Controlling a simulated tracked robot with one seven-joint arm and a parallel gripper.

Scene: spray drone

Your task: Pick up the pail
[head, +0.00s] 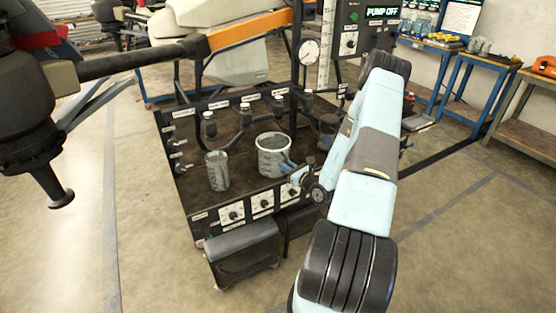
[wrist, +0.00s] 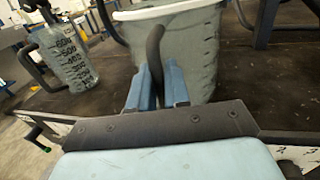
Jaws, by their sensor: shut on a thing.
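The pail (head: 275,160) is a pale grey, wide-mouthed bucket with marks on its side, upright on the dark bench top in the head view. It fills the upper middle of the wrist view (wrist: 195,50). A dark curved handle (wrist: 154,48) stands on its near side. My gripper (wrist: 157,85) has its two blue fingers closed around the lower part of this handle. In the head view my gripper (head: 291,172) reaches the pail's right front side. Whether the pail's base touches the bench is hidden.
A clear graduated jug (head: 217,170) stands left of the pail. Behind are several capped hose fittings (head: 246,112), a round gauge (head: 309,52) and a panel reading PUMP OFF (head: 383,12). Labelled dials (head: 262,202) line the bench's front. A drone arm (head: 140,62) hangs at left.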

